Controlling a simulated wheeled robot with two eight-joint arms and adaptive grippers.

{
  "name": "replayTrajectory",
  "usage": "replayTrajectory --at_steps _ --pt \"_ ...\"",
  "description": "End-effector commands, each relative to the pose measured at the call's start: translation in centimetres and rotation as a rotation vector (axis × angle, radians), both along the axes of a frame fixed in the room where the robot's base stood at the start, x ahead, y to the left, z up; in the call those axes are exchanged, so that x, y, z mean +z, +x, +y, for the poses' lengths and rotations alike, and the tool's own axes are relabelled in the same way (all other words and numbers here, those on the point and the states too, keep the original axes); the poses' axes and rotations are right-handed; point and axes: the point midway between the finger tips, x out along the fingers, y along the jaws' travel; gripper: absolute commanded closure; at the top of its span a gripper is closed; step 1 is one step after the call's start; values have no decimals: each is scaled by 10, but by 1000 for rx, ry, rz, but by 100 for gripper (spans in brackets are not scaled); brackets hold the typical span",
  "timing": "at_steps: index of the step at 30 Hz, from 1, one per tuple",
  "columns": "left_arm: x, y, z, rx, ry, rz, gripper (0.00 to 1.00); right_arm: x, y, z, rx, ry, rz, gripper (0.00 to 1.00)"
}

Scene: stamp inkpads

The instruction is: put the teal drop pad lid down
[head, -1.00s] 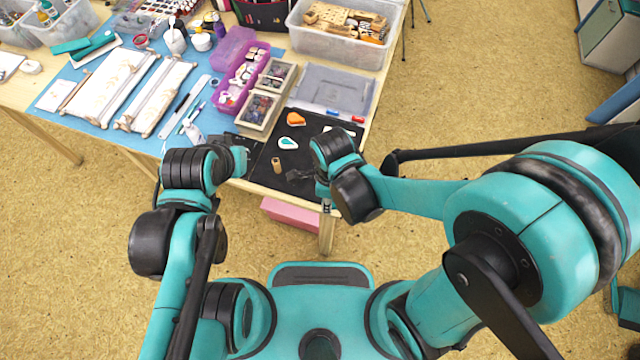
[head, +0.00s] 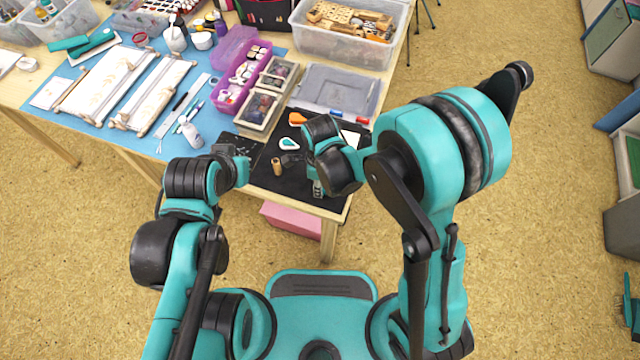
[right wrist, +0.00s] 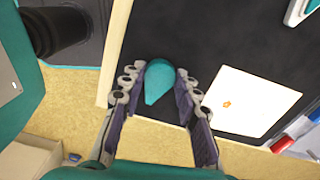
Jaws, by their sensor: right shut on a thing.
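The teal drop lid (right wrist: 160,82) sits between the two fingers of my right gripper (right wrist: 160,80), which is shut on it, over the black mat near the table edge. I cannot tell whether the lid touches the mat. In the head view my right gripper (head: 290,160) is small and the lid cannot be made out. The teal drop pad (head: 289,143) with a white inside lies on the black mat (head: 300,180), just beyond my right gripper; part of it shows at the top right of the wrist view (right wrist: 300,10). My left gripper (head: 238,152) is over the table's front edge, its fingers unclear.
An orange pad (head: 297,118) lies behind the teal one. A small brown cylinder (head: 277,167) stands near the mat's front. Stamp boxes (head: 262,108) stand left.

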Motion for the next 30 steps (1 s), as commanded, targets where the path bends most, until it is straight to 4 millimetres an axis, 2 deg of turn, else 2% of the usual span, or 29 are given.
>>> replayTrajectory --at_steps 7,9,10,22,26,30 --pt "-3 0 0 0 0 0 100 -3 0 0 0 0 0 78" --pt "-3 0 0 0 0 0 100 -2 0 0 0 0 0 56" --pt "-2 0 0 0 0 0 100 -2 0 0 0 0 0 48" --pt "3 0 0 0 0 0 100 4 0 0 0 0 0 48" --pt "13 0 0 0 0 0 100 26 0 0 0 0 0 48" --pt "27 0 0 0 0 0 100 59 -1 0 0 0 0 48"
